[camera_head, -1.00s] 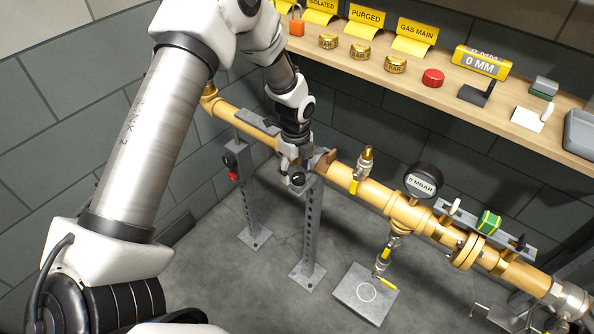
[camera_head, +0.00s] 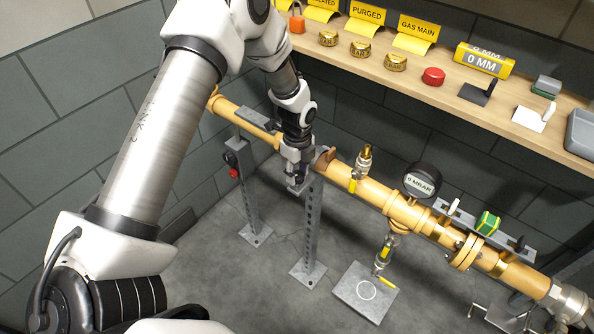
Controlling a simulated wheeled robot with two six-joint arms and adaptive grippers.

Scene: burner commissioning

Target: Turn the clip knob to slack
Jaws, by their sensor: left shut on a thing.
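My left gripper (camera_head: 298,182) reaches down from above to the clip on top of the middle pipe stand (camera_head: 309,235). Its jaws are shut around the clip knob, which is mostly hidden by the fingers. I cannot read the knob's setting. A copper-brown piece (camera_head: 325,157) of the clip shows beside the gripper, against the yellow gas pipe (camera_head: 343,174). My right gripper is not in view.
A second stand (camera_head: 249,200) with a red knob (camera_head: 233,173) stands to the left. A pressure gauge (camera_head: 420,182) and valves are on the pipe to the right. A wooden shelf (camera_head: 440,97) with tags and caps runs behind. A grey floor plate (camera_head: 352,302) lies below.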

